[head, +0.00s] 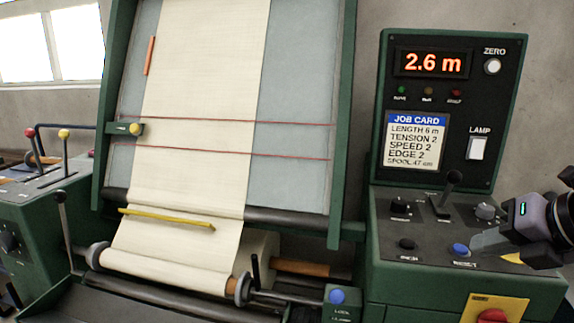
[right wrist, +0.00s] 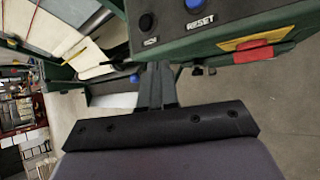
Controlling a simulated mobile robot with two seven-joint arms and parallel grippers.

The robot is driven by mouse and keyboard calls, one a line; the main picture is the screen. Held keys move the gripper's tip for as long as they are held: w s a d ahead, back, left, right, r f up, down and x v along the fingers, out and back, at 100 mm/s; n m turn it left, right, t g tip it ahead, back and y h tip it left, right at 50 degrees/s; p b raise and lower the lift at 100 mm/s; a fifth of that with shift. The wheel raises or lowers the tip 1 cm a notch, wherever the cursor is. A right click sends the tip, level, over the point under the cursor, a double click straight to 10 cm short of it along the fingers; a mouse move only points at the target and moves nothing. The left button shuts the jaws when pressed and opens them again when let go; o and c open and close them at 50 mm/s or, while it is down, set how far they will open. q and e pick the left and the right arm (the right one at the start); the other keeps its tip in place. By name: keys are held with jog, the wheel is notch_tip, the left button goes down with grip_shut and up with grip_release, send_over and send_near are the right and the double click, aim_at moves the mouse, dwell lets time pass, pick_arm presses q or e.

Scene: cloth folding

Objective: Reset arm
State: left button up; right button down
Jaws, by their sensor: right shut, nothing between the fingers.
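My right gripper (head: 474,243) comes in from the right over the control console, its fingers shut and empty. Its tip is right beside the blue button (head: 460,249) on the console top; the head view does not settle whether they touch. In the right wrist view the shut fingers (right wrist: 158,72) point at the console's edge, and the blue button (right wrist: 194,4), labelled RESET, is at the top edge, slightly right of the tips. My left gripper is not in view.
The console (head: 400,275) also carries a joystick (head: 450,185), knobs and a black button (head: 407,244). A red stop button (head: 492,316) sits on yellow at its front. The display (head: 433,63) reads 2.6 m. Cream cloth (head: 200,90) runs down to a roll (head: 165,272).

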jog(key=s+a+f+m+g+y+p, duration=0.1)
jog(key=s+a+f+y, duration=0.15)
jog(key=a+y, duration=0.55)
jog(key=s+a+f+m+g+y+p, duration=0.1)
jog(key=s+a+f+y, duration=0.15)
jog(key=a+y, duration=0.55)
jog(key=s+d+f+m+t+h+p, duration=0.1)
jog(key=d+f+m+t+h, duration=0.3)
jog(key=f+m+h, duration=0.55)
jog(key=d+f+m+t+h+p, duration=0.1)
jog(key=f+m+t+h, duration=0.4)
jog(key=m, duration=0.7)
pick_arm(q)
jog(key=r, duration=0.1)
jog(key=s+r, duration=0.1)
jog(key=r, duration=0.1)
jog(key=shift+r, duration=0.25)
pick_arm(e)
jog(key=s+d+f+m+g+h, duration=0.1)
jog(key=s+f+m+g, duration=0.4)
jog(key=s+f, duration=0.7)
notch_tip(320, 180, down, 4)
jog(key=shift+s+d+f+h, duration=0.1)
jog(key=shift+s+d+h, duration=0.1)
jog(key=shift+h, duration=0.65)
jog(key=shift+w+m, duration=0.1)
jog(key=shift+m, duration=0.15)
